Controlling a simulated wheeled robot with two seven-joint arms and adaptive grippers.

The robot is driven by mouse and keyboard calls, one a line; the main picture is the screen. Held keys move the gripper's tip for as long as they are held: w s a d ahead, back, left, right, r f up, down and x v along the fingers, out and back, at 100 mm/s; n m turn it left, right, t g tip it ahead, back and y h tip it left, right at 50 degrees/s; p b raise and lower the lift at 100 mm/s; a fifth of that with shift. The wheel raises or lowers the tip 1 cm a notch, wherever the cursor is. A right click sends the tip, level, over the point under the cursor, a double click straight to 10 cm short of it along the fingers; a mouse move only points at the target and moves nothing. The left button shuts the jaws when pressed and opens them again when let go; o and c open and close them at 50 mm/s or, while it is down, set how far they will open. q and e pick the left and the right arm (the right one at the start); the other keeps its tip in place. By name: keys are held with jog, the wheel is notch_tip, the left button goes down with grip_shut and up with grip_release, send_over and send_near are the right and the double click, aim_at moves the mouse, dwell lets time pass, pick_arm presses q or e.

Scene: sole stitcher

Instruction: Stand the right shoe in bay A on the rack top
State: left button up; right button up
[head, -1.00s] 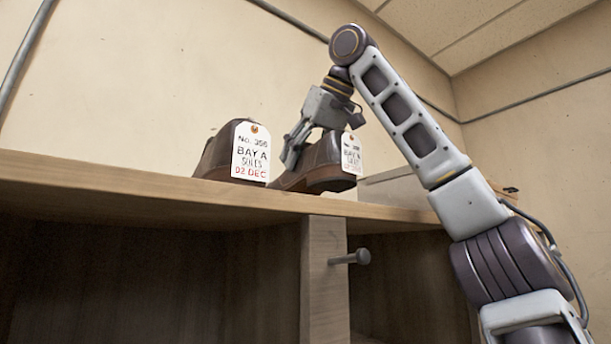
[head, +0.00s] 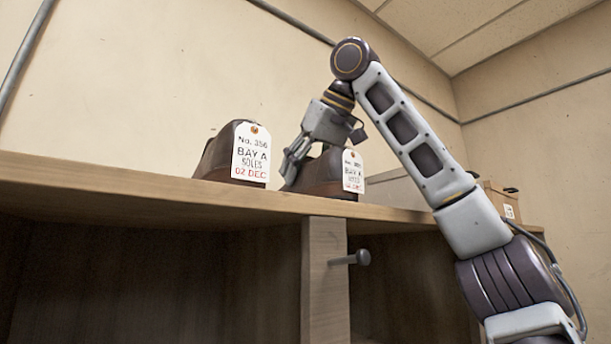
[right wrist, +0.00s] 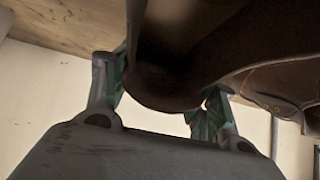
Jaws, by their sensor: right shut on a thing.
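The right shoe (head: 325,176), brown leather with a white tag (head: 353,172), is at the rack top (head: 130,180), above the divider post. It looks roughly level; the front edge hides whether its sole rests fully on the board. My right gripper (head: 297,160) is shut on it from above. The right wrist view shows the brown shoe (right wrist: 255,30) between the two green-padded fingers (right wrist: 160,100). Another brown shoe (head: 213,160) stands just to its left, apart from it, with a tag (head: 250,153) reading "BAY A". My left gripper is out of view.
A low grey box (head: 398,190) and a brown carton (head: 502,201) stand on the rack top at the right. A peg (head: 352,257) sticks out of the divider post (head: 325,290). The rack top left of the shoes is clear.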

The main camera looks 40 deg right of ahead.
jog(key=shift+f, duration=0.35)
jog(key=o, duration=1.4)
jog(key=shift+a+r, duration=0.1)
jog(key=shift+r, duration=0.05)
